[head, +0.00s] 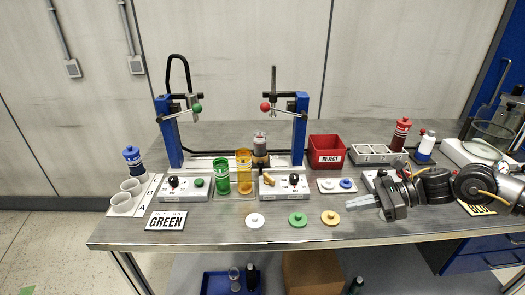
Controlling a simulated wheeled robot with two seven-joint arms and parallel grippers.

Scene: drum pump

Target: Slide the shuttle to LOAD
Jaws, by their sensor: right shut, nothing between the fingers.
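A white rail (210,161) runs between two blue posts at the back of the table. A dark cylinder with a clear top (260,152) stands at the right part of this rail; I take its seat to be the shuttle, but its base is partly hidden by the orange cup. I cannot read a LOAD mark. My right gripper (352,206) comes in from the right, shut and empty, above the table's front right part. It is well to the right of the rail and apart from it. My left gripper is out of view.
A green cup (222,175) and an orange cup (244,173) stand before the rail, between two control boxes (187,189) (284,186) with black knobs. White, green and yellow lids lie in front. A red REJECT bin (326,151) and grey tray (376,154) are right.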

